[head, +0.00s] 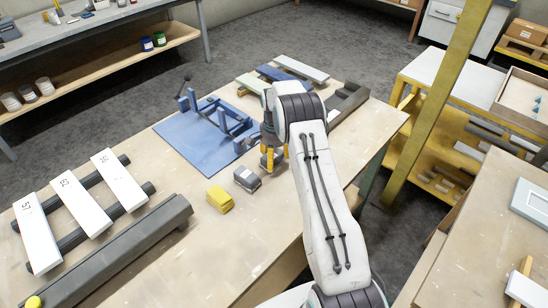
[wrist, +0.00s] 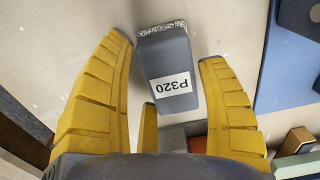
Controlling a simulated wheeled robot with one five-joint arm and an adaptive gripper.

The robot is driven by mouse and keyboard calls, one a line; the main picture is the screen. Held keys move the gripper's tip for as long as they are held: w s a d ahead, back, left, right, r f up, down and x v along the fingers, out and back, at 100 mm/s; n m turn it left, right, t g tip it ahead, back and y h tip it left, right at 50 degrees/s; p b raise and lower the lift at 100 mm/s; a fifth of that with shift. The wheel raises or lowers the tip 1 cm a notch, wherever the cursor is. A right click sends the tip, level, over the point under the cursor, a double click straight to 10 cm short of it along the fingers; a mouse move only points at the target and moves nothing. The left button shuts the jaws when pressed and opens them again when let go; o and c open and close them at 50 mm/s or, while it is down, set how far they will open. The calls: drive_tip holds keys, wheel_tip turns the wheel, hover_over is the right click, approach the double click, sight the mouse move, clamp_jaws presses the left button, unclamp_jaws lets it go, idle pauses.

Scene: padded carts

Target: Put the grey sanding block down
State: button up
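The grey sanding block (wrist: 165,62), with a white "P320" label and a speckled edge, is between the yellow fingers of my gripper (wrist: 167,50) in the wrist view. In the head view my gripper (head: 274,163) points down over the workbench, right of a similar grey block (head: 247,179) with a pale base. The held block is mostly hidden by the fingers there. Its clearance above the bench is hard to tell.
A yellow block (head: 219,199) stands left of the grey one on the workbench (head: 245,245). A blue mat (head: 185,148) with a blue frame lies behind and left. Numbered white boards (head: 82,205) rest on dark rails at left. Bare bench lies in front of the blocks.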

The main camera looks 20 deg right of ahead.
drive_tip(key=shift+o, duration=1.4)
drive_tip(key=shift+r, duration=0.1)
drive_tip(key=s+a+r+n+t, duration=0.1)
drive_tip(key=s+a+r+n, duration=0.15)
drive_tip(key=r, duration=0.85)
drive_tip(key=s+a+r+n, duration=0.1)
drive_tip(key=s+a+r, duration=0.15)
drive_tip(key=r, duration=0.85)
drive_tip(key=s+a+r+n+t, duration=0.1)
drive_tip(key=s+a+r+n, duration=0.2)
drive_tip(key=s, duration=0.7)
drive_tip(key=s+a+r+n+t, duration=0.1)
drive_tip(key=s+a+r+n, duration=0.25)
drive_tip(key=s, duration=0.75)
drive_tip(key=s+a+f+n+t, duration=0.1)
drive_tip(key=s+f+n, duration=0.2)
drive_tip(key=s, duration=0.7)
drive_tip(key=shift+f+n+b, duration=0.15)
drive_tip(key=shift+n+b, duration=0.15)
drive_tip(key=shift+b, duration=0.05)
